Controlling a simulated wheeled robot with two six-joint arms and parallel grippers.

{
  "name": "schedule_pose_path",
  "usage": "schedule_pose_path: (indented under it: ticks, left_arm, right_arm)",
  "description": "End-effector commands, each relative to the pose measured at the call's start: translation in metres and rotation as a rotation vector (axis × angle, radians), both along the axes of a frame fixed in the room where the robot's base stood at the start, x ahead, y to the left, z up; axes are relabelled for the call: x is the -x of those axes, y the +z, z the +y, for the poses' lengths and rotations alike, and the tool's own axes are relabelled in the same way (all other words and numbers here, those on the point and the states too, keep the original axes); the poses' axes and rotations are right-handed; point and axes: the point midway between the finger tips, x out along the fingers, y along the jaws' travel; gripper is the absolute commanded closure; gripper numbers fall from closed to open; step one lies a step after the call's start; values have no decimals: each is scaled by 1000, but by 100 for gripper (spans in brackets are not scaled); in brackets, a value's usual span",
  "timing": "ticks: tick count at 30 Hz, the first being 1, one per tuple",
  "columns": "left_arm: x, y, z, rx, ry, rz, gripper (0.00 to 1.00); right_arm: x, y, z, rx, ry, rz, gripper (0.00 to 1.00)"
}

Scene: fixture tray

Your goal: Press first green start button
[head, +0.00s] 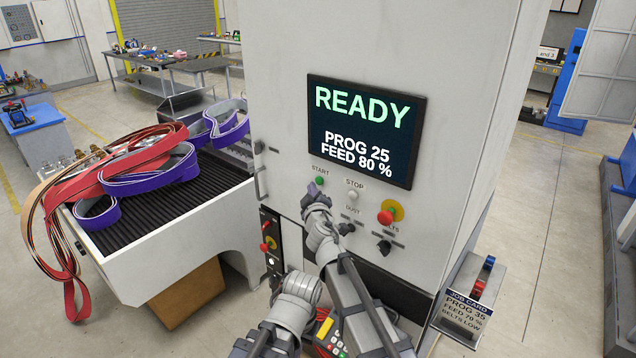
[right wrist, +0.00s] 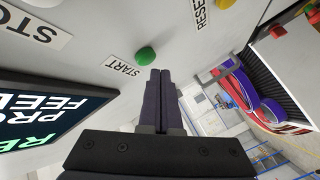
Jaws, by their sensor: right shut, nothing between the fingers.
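The green start button (head: 320,181) sits on the machine's pale front, under its START label and below the lower left of the screen. It also shows in the right wrist view (right wrist: 146,55), just beyond the fingertips and slightly left of them. My right gripper (head: 313,190) is shut and empty, its tip just below and left of the button. In the right wrist view the two dark fingers (right wrist: 160,74) lie together, and a small gap seems to separate them from the button. I cannot make out my left gripper.
The screen (head: 366,130) reads READY, PROG 25, FEED 80 %. A job card (head: 468,308) reads PROG 35, FEED 70 %, BELTS LOW. A STOP button (head: 352,195), a red knob on yellow (head: 386,217) and a dark knob (head: 384,246) are nearby. Belts (head: 150,165) lie on the left conveyor.

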Motion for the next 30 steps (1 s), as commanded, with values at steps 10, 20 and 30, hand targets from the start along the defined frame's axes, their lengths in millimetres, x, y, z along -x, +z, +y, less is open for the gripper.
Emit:
schedule_pose_path:
  ticks: [10,20,30]
  left_arm:
    - [0,0,0,0,0,0,100]
    - [0,0,0,0,0,0,100]
    - [0,0,0,0,0,0,100]
  right_arm:
    - [-7,0,-5,0,0,0,100]
    - [-7,0,-5,0,0,0,100]
    - [-10,0,-8,0,0,0,100]
